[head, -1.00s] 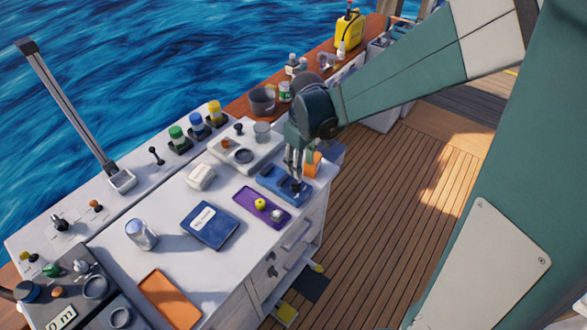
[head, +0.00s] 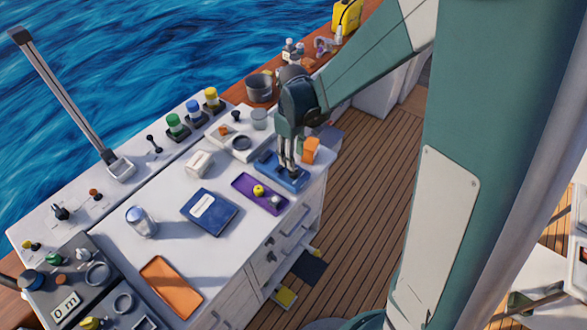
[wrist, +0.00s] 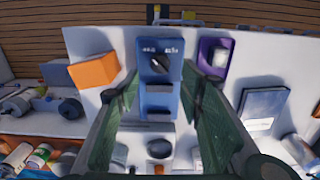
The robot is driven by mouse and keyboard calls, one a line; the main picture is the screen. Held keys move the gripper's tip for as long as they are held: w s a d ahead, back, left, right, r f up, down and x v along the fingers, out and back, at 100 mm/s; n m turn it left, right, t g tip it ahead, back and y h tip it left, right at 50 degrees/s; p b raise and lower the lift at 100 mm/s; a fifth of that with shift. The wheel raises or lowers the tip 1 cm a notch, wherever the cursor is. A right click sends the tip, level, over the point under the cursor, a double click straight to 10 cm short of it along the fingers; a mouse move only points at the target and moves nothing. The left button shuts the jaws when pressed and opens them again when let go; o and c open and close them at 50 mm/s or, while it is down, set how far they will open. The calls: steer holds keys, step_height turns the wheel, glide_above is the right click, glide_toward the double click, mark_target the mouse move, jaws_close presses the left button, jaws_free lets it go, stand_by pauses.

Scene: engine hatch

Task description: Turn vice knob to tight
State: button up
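The vice is a blue block (head: 270,160) near the back right corner of the white worktop. In the wrist view, the blue vice (wrist: 159,102) has a round black knob (wrist: 160,66) with a pale pointer line. Small white markings stand on either side above the knob; I cannot read them. My gripper (head: 289,172) points down over the vice and hides part of it in the head view. In the wrist view, the two green fingers of my gripper (wrist: 162,90) are spread wide with nothing between them. The knob shows beyond the fingertips, apart from them.
An orange block (head: 311,149) stands right of the vice. A purple tray (head: 243,185) with a yellow and a pale object lies in front. A dark blue book-like item (head: 207,221), a white box (head: 199,164) and an orange tray (head: 170,287) lie on the worktop.

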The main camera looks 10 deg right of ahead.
steer(key=shift+f, duration=3.85)
steer(key=shift+c, duration=0.3)
steer(key=c, duration=0.8)
